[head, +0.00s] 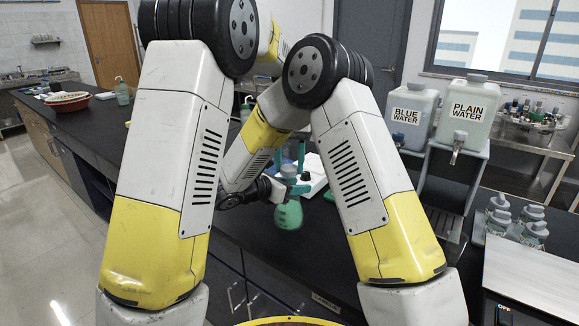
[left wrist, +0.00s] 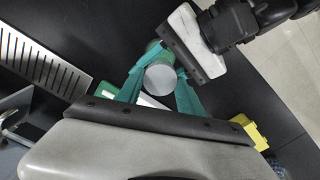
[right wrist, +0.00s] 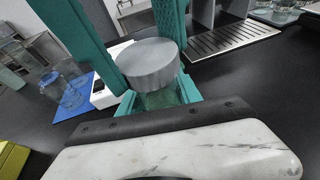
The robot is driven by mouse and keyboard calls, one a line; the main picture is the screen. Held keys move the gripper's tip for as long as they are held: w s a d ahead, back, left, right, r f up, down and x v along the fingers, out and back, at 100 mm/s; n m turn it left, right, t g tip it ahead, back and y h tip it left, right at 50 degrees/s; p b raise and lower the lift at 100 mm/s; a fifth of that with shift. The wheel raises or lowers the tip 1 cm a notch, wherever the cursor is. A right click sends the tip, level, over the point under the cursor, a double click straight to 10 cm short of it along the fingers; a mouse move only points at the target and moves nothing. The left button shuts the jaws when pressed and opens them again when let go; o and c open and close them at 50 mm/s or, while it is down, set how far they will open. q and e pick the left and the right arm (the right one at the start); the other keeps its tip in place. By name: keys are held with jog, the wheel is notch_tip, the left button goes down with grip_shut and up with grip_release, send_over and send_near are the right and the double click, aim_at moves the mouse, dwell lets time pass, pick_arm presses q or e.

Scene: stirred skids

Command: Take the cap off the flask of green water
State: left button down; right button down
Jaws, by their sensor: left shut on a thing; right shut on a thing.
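The flask of green water (head: 288,215) is over the dark counter, its round green body showing below the grippers. Its grey cap (right wrist: 150,65) is on top of the neck; it also shows in the left wrist view (left wrist: 160,79). My left gripper (head: 290,165) comes from above, its teal fingers shut on either side of the cap. My right gripper (head: 293,188) comes in sideways, shut around the flask just below the cap. In the right wrist view the green flask (right wrist: 164,98) is partly hidden by the cap and fingers. I cannot tell whether its base touches the counter.
A white device (right wrist: 108,92) and a blue mat (right wrist: 68,98) with glassware lie close by. BLUE WATER (head: 408,115) and PLAIN WATER (head: 465,113) tanks stand on a raised rack at right. A metal drain grate (right wrist: 232,39) is near. Several grey-capped bottles (head: 515,222) stand at far right.

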aim_at(289, 167)
pick_arm(q)
jog(key=shift+r, duration=0.5)
pick_arm(e)
jog(key=shift+f, duration=0.1)
pick_arm(q)
jog(key=shift+r, duration=2)
pick_arm(e)
jog(key=c, duration=0.7)
grip_release()
